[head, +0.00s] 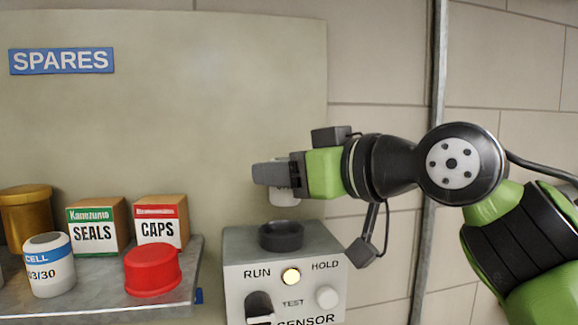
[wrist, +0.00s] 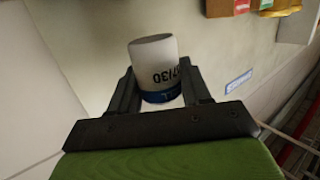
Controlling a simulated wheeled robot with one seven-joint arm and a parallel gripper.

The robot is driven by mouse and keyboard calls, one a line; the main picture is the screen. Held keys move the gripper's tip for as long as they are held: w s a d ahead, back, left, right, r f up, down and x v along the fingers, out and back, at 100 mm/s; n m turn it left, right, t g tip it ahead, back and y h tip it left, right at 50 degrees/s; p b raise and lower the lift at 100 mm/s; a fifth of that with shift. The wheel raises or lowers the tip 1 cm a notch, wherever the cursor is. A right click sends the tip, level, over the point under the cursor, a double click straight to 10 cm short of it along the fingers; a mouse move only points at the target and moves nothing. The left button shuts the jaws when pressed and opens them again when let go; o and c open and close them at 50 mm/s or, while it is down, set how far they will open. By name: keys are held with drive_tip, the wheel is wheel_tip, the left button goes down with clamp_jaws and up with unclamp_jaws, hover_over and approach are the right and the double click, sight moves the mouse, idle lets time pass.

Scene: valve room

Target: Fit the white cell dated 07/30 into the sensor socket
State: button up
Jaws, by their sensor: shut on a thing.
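My gripper (head: 272,174) is shut on a white cell (head: 284,197), which shows only partly below the fingers in the head view. In the wrist view the cell (wrist: 152,52) sits between the fingers, with a blue band and the digits "7/30" readable. The sensor socket (head: 281,236) is a dark round cup on top of the grey sensor box (head: 240,277). The cell is held above the socket, apart from it. The inside of the socket is mostly hidden by its rim.
A shelf (head: 110,312) at the left holds another white cell marked 03/30 (head: 50,272), a red cap (head: 152,270), a SEALS box (head: 95,228), a CAPS box (head: 160,222) and a brown jar (head: 27,212). The box front has a lit lamp (head: 291,276). A vertical pipe (head: 432,150) stands behind my arm.

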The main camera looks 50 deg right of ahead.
sight(282, 201)
drive_tip(key=shift+w+a+f+b, duration=0.15)
drive_tip(key=shift+a+f+b, duration=0.35)
drive_tip(key=shift+f, duration=0.05)
drive_tip(key=shift+d+f+b, duration=0.3)
drive_tip(key=shift+f+b, duration=0.45)
drive_tip(key=shift+f, duration=0.3)
drive_tip(key=shift+a, duration=0.15)
drive_tip(key=shift+f+b, duration=0.7)
idle(0.4)
drive_tip(key=o, duration=1.1)
drive_tip(key=shift+o, duration=0.2)
drive_tip(key=shift+s, duration=0.2)
